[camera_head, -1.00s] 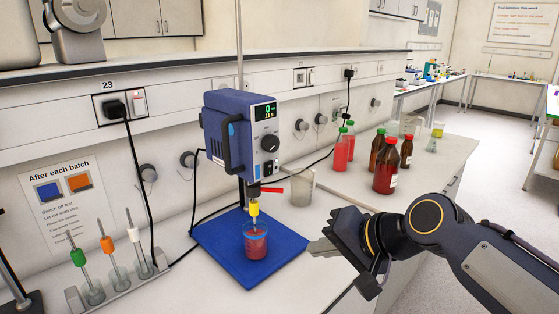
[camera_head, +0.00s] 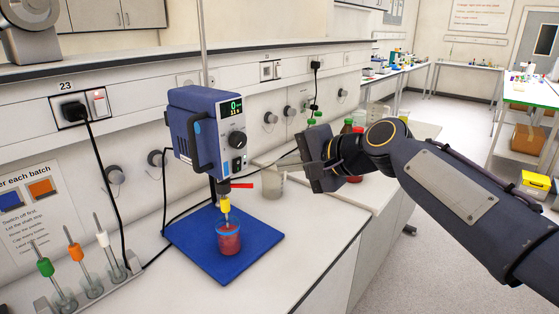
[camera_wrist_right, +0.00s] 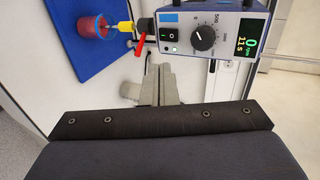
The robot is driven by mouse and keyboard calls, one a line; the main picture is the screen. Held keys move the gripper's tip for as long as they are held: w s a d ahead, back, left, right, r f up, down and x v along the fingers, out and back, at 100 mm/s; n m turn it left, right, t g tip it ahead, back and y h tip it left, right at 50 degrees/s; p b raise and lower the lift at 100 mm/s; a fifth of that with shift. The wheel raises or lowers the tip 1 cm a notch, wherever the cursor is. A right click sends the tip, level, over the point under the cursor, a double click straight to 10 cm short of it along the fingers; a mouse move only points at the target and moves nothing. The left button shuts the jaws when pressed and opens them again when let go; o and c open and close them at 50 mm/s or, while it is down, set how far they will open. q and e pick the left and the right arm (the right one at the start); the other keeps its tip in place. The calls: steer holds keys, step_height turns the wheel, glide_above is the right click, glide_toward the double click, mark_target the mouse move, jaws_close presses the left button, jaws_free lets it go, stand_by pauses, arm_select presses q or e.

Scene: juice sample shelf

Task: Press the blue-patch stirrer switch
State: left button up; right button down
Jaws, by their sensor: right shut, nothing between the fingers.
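The blue overhead stirrer (camera_head: 205,140) stands over a blue base plate (camera_head: 260,240). Its display reads 0. On its front, below the dial, is a small black rocker switch (camera_head: 237,165). The right wrist view shows this switch (camera_wrist_right: 168,38) with a blue patch (camera_wrist_right: 168,16) beside it and a small green light nearby. My right gripper (camera_head: 282,165) is shut and empty, pointing left at the stirrer's front, with a gap to the switch. Its fingertips (camera_wrist_right: 161,70) also show just below the switch in the right wrist view. My left gripper is not in view.
A beaker of red liquid (camera_head: 228,237) stands under the stirrer shaft. Wall socket 23 (camera_head: 84,108) with a black plug is at left. Stirring rods (camera_head: 65,280) stand at lower left.

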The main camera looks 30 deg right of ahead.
mark_target(238, 159)
steer(key=x, duration=0.3)
steer(key=r+p+x, duration=0.1)
steer(key=x, duration=0.2)
steer(key=p+x, duration=0.1)
steer(key=x, duration=0.2)
steer(key=shift+w+a, duration=0.3)
steer(key=shift+w, duration=0.35)
steer(key=shift+w+a, duration=0.25)
steer(key=shift+w, duration=0.55)
steer(key=shift+r, duration=0.1)
steer(key=shift+w+a+r+p, duration=0.15)
steer(key=shift+w+r+p, duration=0.1)
steer(key=shift+p, duration=0.3)
steer(key=shift+f, duration=0.2)
steer(key=shift+r, duration=0.15)
steer(key=shift+r+p, duration=0.65)
steer(key=shift+r, duration=0.05)
